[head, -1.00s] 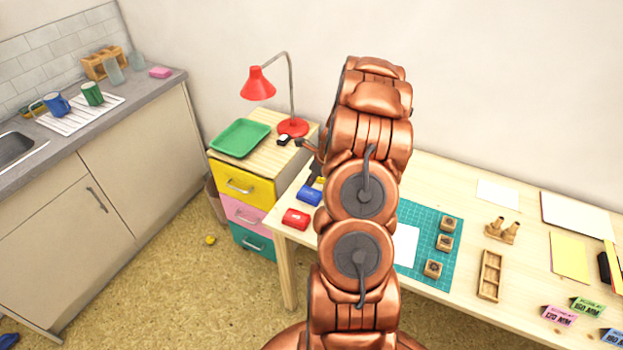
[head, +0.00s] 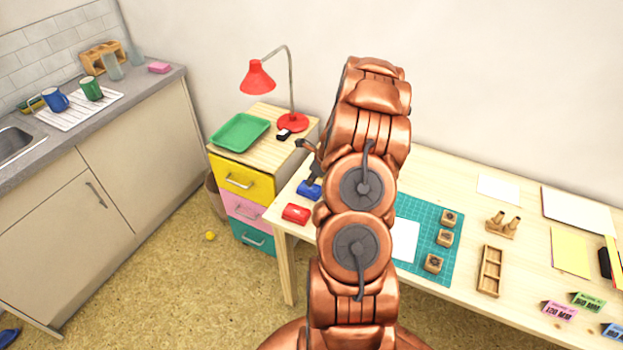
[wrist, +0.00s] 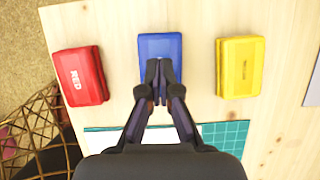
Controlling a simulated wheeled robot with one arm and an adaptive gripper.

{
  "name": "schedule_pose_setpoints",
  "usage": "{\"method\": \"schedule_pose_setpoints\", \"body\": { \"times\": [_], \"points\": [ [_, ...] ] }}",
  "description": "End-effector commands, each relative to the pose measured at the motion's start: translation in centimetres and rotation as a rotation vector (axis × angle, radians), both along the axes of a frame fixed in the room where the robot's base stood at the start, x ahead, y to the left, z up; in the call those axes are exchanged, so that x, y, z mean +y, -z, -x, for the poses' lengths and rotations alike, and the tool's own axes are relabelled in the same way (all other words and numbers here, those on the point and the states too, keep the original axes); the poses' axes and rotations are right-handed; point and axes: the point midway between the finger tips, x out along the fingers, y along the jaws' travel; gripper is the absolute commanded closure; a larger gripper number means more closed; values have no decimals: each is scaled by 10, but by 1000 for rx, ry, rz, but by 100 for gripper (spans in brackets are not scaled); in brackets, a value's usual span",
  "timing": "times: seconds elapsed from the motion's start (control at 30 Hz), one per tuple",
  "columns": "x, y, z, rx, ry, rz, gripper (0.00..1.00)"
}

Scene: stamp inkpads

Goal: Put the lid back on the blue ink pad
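The blue ink pad (wrist: 160,50) lies flat on the wooden table between the red and yellow pads. Its top looks like a closed, plain blue lid, partly hidden by my fingers; I see no separate blue lid. It also shows in the head view (head: 308,191), partly behind my gripper. In the wrist view my gripper (wrist: 160,66) is over the blue pad's near half, its fingertips almost together with nothing visible held between them. I cannot tell whether the tips touch the lid.
A red pad (wrist: 80,76) lies left of the blue one, near the table edge, and a yellow pad (wrist: 240,67) lies right. A green cutting mat (head: 452,215) with several wooden stamps is farther right. A drawer unit (head: 246,184) with a red lamp (head: 257,78) stands left.

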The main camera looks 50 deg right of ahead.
Motion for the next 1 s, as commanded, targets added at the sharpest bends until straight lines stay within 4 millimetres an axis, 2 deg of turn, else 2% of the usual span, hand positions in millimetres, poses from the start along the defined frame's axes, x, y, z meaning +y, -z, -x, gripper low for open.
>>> {"method": "schedule_pose_setpoints", "body": {
  "times": [0.57, 1.0],
  "points": [
    [0, 14, 0, 1, 0, 1, 100],
    [0, 13, 0, 1, 0, 1, 100]
  ]
}}
